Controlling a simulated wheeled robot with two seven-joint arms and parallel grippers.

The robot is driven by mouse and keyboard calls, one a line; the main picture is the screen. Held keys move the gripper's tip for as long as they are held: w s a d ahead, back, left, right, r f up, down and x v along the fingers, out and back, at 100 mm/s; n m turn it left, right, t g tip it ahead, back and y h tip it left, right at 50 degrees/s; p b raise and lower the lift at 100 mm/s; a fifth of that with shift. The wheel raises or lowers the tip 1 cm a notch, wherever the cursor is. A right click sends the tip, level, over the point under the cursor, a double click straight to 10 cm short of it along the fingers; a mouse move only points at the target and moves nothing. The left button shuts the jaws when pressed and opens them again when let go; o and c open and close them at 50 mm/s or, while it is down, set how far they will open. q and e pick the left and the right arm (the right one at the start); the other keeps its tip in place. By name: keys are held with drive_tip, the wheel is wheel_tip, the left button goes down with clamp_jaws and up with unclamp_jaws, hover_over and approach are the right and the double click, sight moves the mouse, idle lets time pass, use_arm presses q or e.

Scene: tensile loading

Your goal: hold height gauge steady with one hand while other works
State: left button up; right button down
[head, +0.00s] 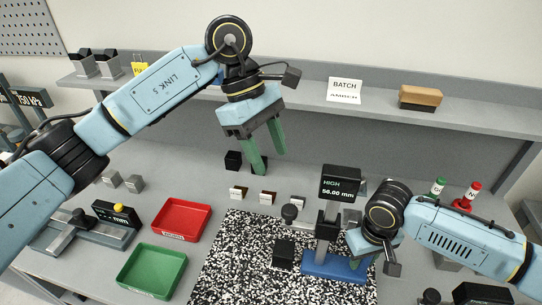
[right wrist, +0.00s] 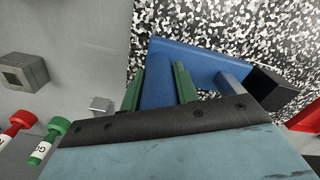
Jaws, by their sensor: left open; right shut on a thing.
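The height gauge stands upright on the speckled mat (head: 230,262), with a blue base (head: 325,265), a grey post and a black display (head: 341,184) reading "HIGH 56.00 mm". My right gripper (head: 365,262) is shut on the blue base at its right end. In the right wrist view the green fingers (right wrist: 158,88) lie on either side of the blue base (right wrist: 200,52). My left gripper (head: 269,161) is open and empty, pointing down above the table behind the mat. A black block (head: 284,252) sits on the mat, left of the gauge base.
A red tray (head: 180,219) and a green tray (head: 151,271) stand left of the mat. Dark blocks (head: 233,160) stand near my left fingers, and small labelled blocks (head: 267,197) line the mat's back edge. A measuring device (head: 115,220) stands at left. Red (head: 471,192) and green (head: 438,186) markers stand at right.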

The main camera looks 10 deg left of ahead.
drive_tip(key=shift+a, duration=0.1)
drive_tip(key=c, duration=1)
unclamp_jaws()
drive_tip(key=shift+o, duration=0.2)
drive_tip(key=shift+r, duration=0.1)
wheel_tip(320, 180, up, 12)
drive_tip(key=shift+f, duration=0.1)
